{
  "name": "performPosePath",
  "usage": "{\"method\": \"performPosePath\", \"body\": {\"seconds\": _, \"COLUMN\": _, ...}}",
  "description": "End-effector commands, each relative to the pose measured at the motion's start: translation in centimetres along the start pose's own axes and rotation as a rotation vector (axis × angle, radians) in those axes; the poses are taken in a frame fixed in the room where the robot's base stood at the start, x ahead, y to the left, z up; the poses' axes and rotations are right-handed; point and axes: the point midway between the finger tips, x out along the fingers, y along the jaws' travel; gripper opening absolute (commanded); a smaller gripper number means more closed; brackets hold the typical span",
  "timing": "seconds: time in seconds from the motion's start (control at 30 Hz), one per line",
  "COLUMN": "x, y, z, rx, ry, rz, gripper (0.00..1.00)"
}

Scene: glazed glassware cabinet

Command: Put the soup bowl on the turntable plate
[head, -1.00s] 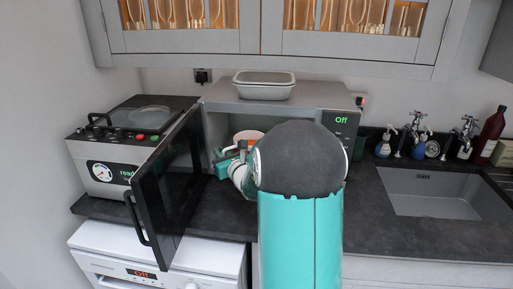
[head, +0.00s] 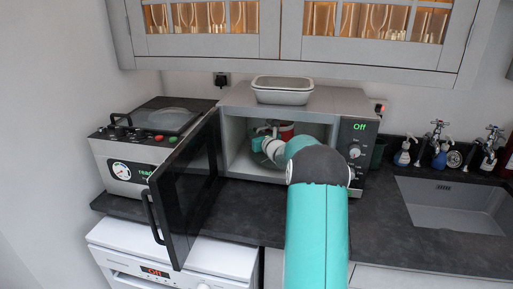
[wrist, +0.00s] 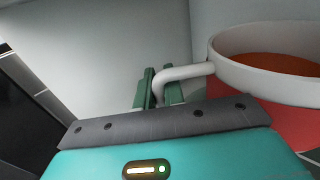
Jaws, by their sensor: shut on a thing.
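The soup bowl (wrist: 275,75) is red with a white rim and holds orange-brown soup; it looks upright in the wrist view. My gripper (wrist: 160,88) is shut on the bowl's white side handle, with its green fingers either side of it. In the head view the bowl (head: 286,128) shows inside the open microwave (head: 236,103), and my gripper (head: 266,133) is beside it on the left.
The microwave door (head: 185,190) stands open to the left. The microwave's side walls are close around my forearm. A white dish (head: 283,90) sits on top of the microwave. A pressure-gauge appliance (head: 140,150) is at left and a sink (head: 450,205) at right.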

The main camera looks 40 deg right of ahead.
Motion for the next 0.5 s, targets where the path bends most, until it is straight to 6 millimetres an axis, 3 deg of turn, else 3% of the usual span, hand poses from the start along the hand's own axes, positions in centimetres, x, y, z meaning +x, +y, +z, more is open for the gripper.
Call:
{"method": "performPosePath", "body": {"seconds": 0.13, "x": 1.1, "y": -1.1, "z": 0.2, "rx": -0.004, "ry": -0.004, "rz": 0.000, "gripper": 0.00}}
{"method": "performPosePath", "body": {"seconds": 0.5, "x": 1.1, "y": -1.1, "z": -2.5, "rx": -0.002, "ry": -0.003, "rz": 0.000, "gripper": 0.00}}
